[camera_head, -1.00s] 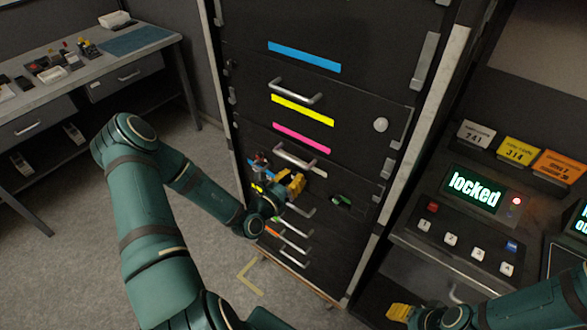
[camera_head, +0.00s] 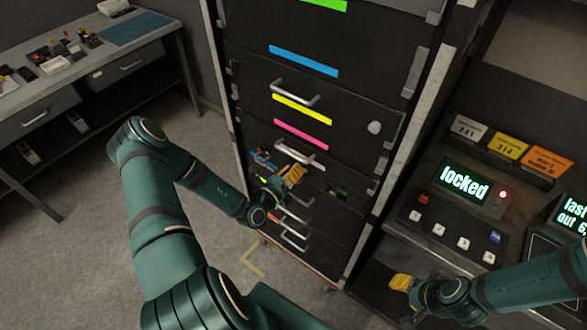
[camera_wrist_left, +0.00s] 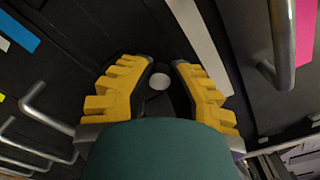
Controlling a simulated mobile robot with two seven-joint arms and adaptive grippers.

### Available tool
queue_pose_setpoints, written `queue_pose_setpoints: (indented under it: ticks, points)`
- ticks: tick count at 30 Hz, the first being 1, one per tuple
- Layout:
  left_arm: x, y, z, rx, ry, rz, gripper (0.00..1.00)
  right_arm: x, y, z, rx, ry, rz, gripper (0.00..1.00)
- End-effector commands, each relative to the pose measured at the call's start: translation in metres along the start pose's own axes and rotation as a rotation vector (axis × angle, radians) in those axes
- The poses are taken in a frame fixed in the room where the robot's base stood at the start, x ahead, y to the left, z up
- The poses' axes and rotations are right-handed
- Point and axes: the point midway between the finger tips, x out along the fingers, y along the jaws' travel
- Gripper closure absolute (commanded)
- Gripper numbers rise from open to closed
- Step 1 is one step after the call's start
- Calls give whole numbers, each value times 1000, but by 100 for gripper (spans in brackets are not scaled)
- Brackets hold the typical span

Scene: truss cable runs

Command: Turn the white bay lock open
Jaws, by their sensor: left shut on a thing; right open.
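The dark cabinet (camera_head: 345,90) has drawers marked with coloured strips. A white strip (camera_wrist_left: 202,40) runs just beyond my left fingertips in the left wrist view. My left gripper (camera_head: 296,167) is at the cabinet front, below the pink strip. In the left wrist view its yellow fingers (camera_wrist_left: 162,68) stand on both sides of a small round white piece, the white bay lock (camera_wrist_left: 159,81), and are shut on it. The lock's turn angle cannot be told. My right gripper (camera_head: 398,284) is open and empty below the console. The console display (camera_head: 465,182) reads "locked", with a red light beside it.
Drawer handles (camera_head: 296,97) stick out around my left gripper; one metal handle (camera_wrist_left: 282,45) is close in the wrist view. A round pale knob (camera_head: 374,127) is higher on the right. A workbench (camera_head: 120,55) stands left, with clear floor before it.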

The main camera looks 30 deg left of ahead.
Motion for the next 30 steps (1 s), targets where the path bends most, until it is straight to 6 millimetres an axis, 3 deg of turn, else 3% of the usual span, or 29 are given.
queue_pose_setpoints:
  ticks: [11,12,14,25,30]
  points:
    - [2,-1,4,2,-12,-5,100,-1,0,0,0,0,0,53]
    - [2,-1,4,2,-11,-5,67,-1,0,0,0,0,0,53]
    - [2,-1,4,1,-10,-4,48,-1,0,0,0,0,0,53]
    - [-2,0,0,-2,-1,1,48,0,0,0,-1,0,0,53]
    - [-18,2,0,-3,-1,4,48,0,0,0,0,0,0,53]
